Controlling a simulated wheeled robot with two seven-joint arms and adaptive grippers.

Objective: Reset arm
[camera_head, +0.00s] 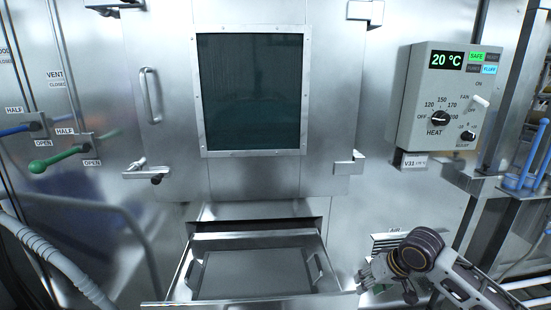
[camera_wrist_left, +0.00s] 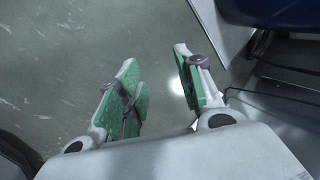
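My right gripper (camera_head: 387,278) is at the lower right of the head view, beside the right edge of the pulled-out drawer. It seems to hold nothing, and its fingers look spread apart. My left gripper (camera_wrist_left: 160,85) shows in the left wrist view, with its green-padded fingers apart and nothing between them. It hangs over a bare grey floor (camera_wrist_left: 70,60). My left arm is not visible in the head view.
A steel drawer (camera_head: 180,280) with a tray stands open below the closed windowed door (camera_head: 150,60). A control box (camera_head: 415,110) reads 20 °C at right. Blue (camera_head: 15,130) and green (camera_head: 60,159) valve levers and a pale hose (camera_head: 50,255) are at left.

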